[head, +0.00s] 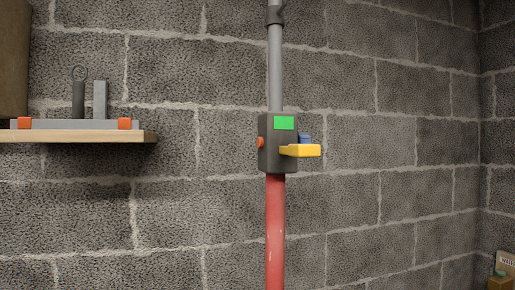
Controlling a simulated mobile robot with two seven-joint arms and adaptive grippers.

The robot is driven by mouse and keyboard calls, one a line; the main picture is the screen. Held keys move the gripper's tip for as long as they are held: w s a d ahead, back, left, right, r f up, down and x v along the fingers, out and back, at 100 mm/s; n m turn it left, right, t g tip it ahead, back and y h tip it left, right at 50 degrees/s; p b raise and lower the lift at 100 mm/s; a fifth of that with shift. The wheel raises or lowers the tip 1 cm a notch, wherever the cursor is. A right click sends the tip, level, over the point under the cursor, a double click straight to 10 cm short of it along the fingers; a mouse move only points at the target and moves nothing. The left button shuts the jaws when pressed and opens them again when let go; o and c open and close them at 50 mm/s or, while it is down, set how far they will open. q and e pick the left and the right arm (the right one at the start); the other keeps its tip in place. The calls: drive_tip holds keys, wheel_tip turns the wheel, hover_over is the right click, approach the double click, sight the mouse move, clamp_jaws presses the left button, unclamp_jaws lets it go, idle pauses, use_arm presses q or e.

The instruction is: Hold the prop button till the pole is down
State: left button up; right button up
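The prop stands upright in the middle of the head view. Its lower pole (275,230) is red, and a thinner grey pole (275,70) rises from the dark grey housing (270,158). The housing has a green patch (284,123) at its top front and an orange-red round button (262,143) on its left side. A yellow lever (301,151) sticks out to the right, with a blue part (304,138) behind it. A dark collar (275,15) sits on the grey pole near the top edge. Neither of my grippers shows.
A wooden shelf (80,138) is on the left, holding a grey rail with orange clips (124,123) and two grey upright pieces (100,99). A brown object (12,60) stands at the far left. A box (504,265) is at the lower right. A block wall (400,190) stands behind.

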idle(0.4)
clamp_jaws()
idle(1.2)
